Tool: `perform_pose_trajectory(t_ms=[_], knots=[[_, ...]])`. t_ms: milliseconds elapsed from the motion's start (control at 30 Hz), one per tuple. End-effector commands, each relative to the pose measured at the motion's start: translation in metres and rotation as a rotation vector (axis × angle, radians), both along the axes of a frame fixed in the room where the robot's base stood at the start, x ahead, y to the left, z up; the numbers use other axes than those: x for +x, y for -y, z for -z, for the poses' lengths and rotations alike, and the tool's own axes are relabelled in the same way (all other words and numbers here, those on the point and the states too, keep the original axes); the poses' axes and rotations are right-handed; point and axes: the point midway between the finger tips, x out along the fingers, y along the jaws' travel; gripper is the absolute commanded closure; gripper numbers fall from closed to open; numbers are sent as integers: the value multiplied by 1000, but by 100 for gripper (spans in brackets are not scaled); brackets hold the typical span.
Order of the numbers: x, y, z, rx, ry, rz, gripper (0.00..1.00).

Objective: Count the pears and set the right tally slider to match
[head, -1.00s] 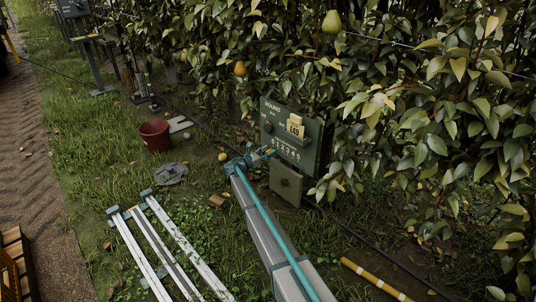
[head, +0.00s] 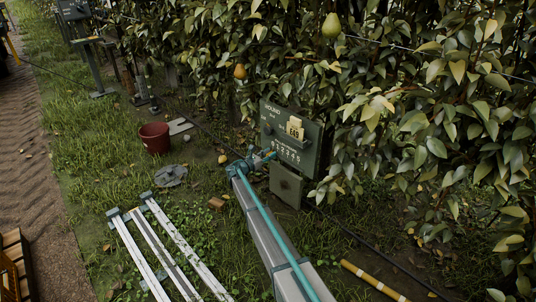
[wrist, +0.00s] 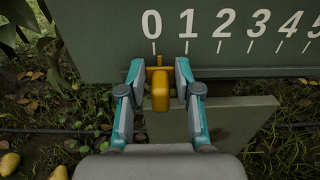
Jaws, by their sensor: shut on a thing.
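A dark green tally board (head: 312,135) stands against the foliage, with a row of white numerals along its lower part. In the wrist view the board (wrist: 100,60) shows 0 to 5. A yellow slider knob (wrist: 160,92) sits just right of the 0 tick, left of the 1 tick. My gripper (wrist: 157,88) is shut on this knob, one teal finger on each side. In the head view my gripper (head: 264,157) is at the board's lower left. A green pear (head: 332,24) and an orange-yellow pear (head: 239,71) hang in the leaves.
A yellow fruit (head: 222,158) lies on the ground, and yellow fruits (wrist: 8,164) show at the wrist view's lower left. A red bucket (head: 154,138) stands left of the board. Pale rails (head: 150,255) lie on the grass. A yellow pole (head: 375,281) lies at front right.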

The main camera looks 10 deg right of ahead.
Motion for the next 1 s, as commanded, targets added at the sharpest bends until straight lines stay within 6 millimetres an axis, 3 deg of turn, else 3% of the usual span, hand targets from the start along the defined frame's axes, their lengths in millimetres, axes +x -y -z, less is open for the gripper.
perform_pose_trajectory(t_ms=[300,633,667,700,1000], knots=[[-51,33,-3,1,-3,1,100],[-52,35,1,1,-1,0,100],[-52,35,1,1,-1,0,62],[-52,35,1,1,-1,0,56],[-52,35,0,1,-1,0,56]])
